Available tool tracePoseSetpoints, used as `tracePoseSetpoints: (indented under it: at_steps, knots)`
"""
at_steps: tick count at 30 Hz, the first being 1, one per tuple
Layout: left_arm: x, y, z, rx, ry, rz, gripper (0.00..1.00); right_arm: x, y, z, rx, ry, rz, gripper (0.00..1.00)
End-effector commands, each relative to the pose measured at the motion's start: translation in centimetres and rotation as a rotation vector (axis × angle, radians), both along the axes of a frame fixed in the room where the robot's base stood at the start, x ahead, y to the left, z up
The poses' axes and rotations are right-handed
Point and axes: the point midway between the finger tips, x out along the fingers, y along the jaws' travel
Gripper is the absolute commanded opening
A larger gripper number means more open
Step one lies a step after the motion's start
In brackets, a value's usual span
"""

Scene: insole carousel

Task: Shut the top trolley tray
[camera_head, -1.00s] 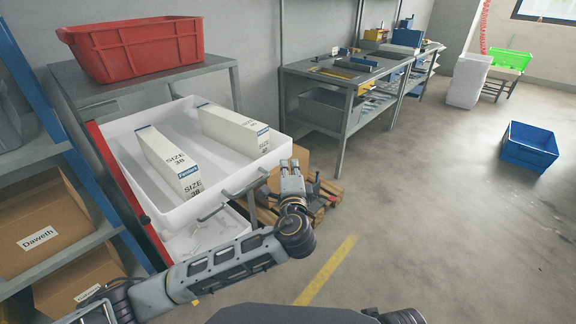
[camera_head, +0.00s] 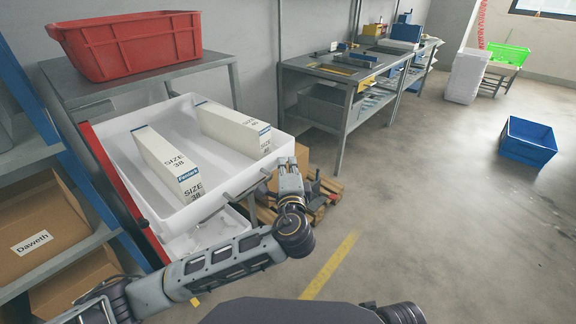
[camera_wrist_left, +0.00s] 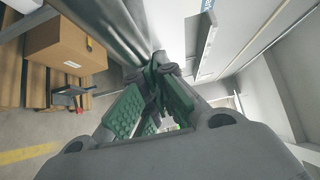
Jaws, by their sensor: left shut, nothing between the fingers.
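The top trolley tray (camera_head: 218,205) is white and stands pulled out from the grey trolley (camera_head: 150,75) in the head view. My left gripper (camera_head: 289,168) is shut and empty by the right end of the tray's front. I cannot tell whether it touches. The wrist view shows its green-padded fingers (camera_wrist_left: 157,75) close together, with a white surface to their right. My right gripper is out of view.
A red crate (camera_head: 130,45) stands on top of the trolley. A shelf with cardboard boxes (camera_head: 38,232) is at the left. A pallet (camera_head: 322,200) lies on the floor beyond my gripper. A workbench (camera_head: 345,85) stands behind. The floor at the right is open around a blue crate (camera_head: 527,142).

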Motion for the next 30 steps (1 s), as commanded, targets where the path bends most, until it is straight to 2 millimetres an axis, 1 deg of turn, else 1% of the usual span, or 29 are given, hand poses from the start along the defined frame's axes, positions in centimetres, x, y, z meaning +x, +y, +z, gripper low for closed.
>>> tracePoseSetpoints:
  at_steps: [5, 11, 16, 23, 30]
  knots:
    - [1.0, 1.3, 0.1, 0.002, 0.0, 0.003, 0.0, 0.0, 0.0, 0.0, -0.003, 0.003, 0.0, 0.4]
    - [3.1, 4.2, 0.0, 0.003, 0.002, 0.006, 0.0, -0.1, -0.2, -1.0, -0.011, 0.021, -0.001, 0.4]
    - [5.7, 7.6, 0.0, 0.003, 0.002, 0.007, 0.0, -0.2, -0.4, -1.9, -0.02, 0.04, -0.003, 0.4]
    - [9.6, 12.6, 0.0, 0.002, 0.002, 0.007, 0.0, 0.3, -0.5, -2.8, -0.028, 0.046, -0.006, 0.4]
    - [13.7, 17.7, 0.1, 0.002, 0.001, 0.005, 0.0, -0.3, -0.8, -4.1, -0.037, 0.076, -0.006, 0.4]
